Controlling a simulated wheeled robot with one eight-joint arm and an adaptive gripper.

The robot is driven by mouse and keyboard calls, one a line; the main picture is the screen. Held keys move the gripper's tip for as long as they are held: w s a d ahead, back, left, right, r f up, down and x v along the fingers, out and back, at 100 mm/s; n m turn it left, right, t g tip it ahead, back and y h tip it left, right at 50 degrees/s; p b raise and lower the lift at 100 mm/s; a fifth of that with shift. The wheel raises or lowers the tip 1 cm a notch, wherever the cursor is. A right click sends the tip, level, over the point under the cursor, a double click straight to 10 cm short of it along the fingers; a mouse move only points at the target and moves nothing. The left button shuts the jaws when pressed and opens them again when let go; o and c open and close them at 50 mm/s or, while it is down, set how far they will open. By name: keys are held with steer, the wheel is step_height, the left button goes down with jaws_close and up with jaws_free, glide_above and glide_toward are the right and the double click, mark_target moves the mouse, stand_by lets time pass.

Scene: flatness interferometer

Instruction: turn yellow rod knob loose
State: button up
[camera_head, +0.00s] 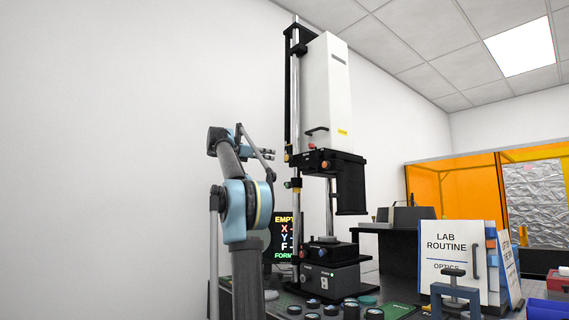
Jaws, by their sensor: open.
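The interferometer has a tall white housing (325,85) carried on a vertical steel rod (295,100). A second small orange knob (287,157) shows a little higher, at the left end of the black bracket (325,161). Which of them is the yellow rod knob is hard to tell at this size. My gripper (273,154) is open and empty, pointing right, just left of the higher knob. A small gap shows between its fingertips and that knob.
Below stands a black stage (330,277) on a bench with several small round parts. A dark screen (281,240) with coloured letters is behind my arm. A white "LAB ROUTINE" binder (450,250) and a clamp (455,290) are at right.

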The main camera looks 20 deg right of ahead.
mark_target(286, 158)
steer(key=x, duration=1.2)
steer(key=shift+d, duration=0.25)
steer(key=c, duration=1.1)
